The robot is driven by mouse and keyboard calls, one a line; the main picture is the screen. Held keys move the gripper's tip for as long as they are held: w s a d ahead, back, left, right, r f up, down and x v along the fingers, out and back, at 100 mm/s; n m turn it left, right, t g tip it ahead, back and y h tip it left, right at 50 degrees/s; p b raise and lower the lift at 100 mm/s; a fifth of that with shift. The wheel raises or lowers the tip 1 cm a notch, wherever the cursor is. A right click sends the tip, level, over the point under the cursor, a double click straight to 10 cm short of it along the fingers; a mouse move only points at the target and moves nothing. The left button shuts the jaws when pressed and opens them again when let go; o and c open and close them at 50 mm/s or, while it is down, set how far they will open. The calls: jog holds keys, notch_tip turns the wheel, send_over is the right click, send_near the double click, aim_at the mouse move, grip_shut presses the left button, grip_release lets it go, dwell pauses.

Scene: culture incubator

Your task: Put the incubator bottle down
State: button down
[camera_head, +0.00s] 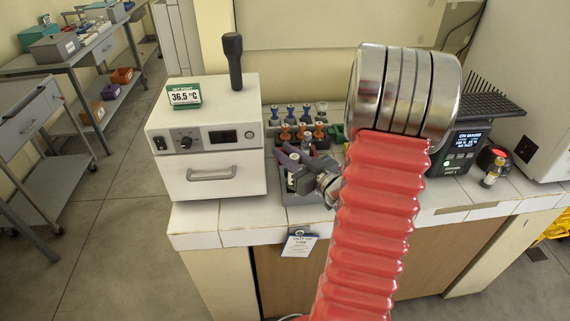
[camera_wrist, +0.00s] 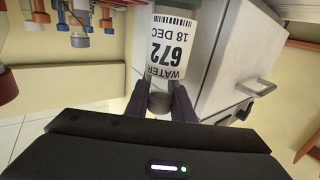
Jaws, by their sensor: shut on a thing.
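The bottle (camera_wrist: 172,45) has a white label reading WATER, 672 and 18 DEC. In the wrist view, which is turned upside down, my gripper (camera_wrist: 158,100) is shut on the bottle at its rounded grey end. The label text is inverted like the rest of that picture, so the bottle looks about upright. In the head view my gripper (camera_head: 302,168) is over the bench front, right of the white incubator (camera_head: 209,183). My red arm hides part of the bench there. I cannot tell whether the bottle's base touches anything.
A rack of blue- and orange-topped vials (camera_head: 303,131) stands behind my gripper. The incubator door is shut, and a dark tool stands on its top. A black display device (camera_head: 460,150) and a small vial (camera_head: 492,173) are at right. An out-of-use tag (camera_head: 299,243) hangs from the bench edge.

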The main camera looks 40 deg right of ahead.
jog(key=shift+f, duration=2)
jog(key=c, duration=1.5)
grip_release()
jog(key=shift+s, duration=0.15)
jog(key=shift+s, duration=5.85)
jog(key=shift+s, duration=0.15)
